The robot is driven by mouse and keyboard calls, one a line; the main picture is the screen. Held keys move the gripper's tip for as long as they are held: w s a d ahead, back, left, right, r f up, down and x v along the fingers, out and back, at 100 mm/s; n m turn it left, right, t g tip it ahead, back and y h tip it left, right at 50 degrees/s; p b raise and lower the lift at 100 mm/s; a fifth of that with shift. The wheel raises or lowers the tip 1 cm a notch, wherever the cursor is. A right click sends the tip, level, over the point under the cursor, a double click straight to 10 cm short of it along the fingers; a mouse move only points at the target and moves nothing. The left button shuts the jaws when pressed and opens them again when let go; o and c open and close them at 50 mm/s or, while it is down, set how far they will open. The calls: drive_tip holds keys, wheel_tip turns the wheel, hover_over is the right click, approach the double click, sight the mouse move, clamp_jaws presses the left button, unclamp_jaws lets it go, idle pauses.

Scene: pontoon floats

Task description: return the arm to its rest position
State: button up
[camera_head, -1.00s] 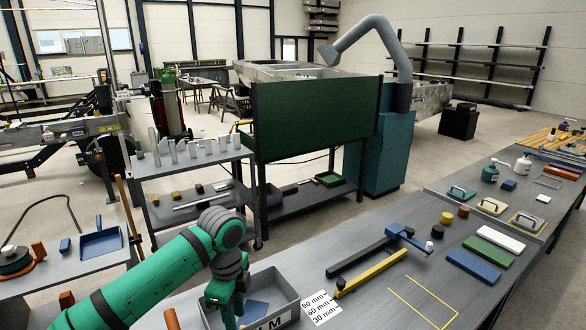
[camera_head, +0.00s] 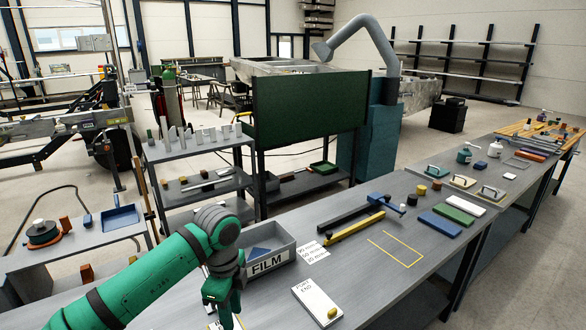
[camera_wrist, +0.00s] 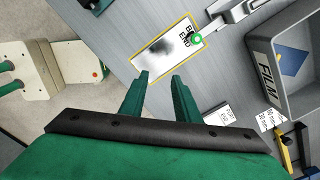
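My green arm reaches in from the lower left of the head view, bent at the dark wrist. My gripper (camera_head: 226,316) hangs down over the near edge of the bench (camera_head: 390,262), left of the grey FILM bin (camera_head: 286,254). In the wrist view the two green fingers of my gripper (camera_wrist: 160,76) stand apart with nothing between them, so it is open and empty. Beyond the fingertips lies a pale plate with a yellow border (camera_wrist: 160,52). The FILM bin also shows at the right of the wrist view (camera_wrist: 263,68), with a blue piece inside.
A white board marked PORT END (camera_head: 316,303) lies right of my gripper, with a yellow piece on it. A grey shelf cart (camera_head: 196,150) stands behind the arm. A yellow outlined area (camera_head: 396,248) on the bench is empty.

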drive_tip(key=w+d+n+t+h, duration=0.2)
drive_tip(key=d+n+t+h, duration=0.35)
drive_tip(key=d, duration=1.25)
drive_tip(key=w+d+n+t+h, duration=0.2)
drive_tip(key=d+n+t+h, duration=0.35)
drive_tip(key=d, duration=1.35)
drive_tip(key=s+a+f+n+t+y, duration=0.3)
drive_tip(key=s+a+f+n+y, duration=0.25)
drive_tip(key=s+f, duration=0.45)
drive_tip(key=s+a+f+n+t+y, duration=0.2)
drive_tip(key=s+a+f+n+y, duration=0.35)
drive_tip(key=s, duration=0.65)
drive_tip(key=s+a+m, duration=0.1)
drive_tip(key=s+a, duration=0.4)
drive_tip(key=s, duration=0.5)
drive_tip(key=s+a, duration=0.6)
drive_tip(key=s, duration=0.5)
drive_tip(key=shift+a+m+g, duration=0.2)
drive_tip(key=shift+m+g, duration=0.1)
drive_tip(key=shift+m, duration=0.1)
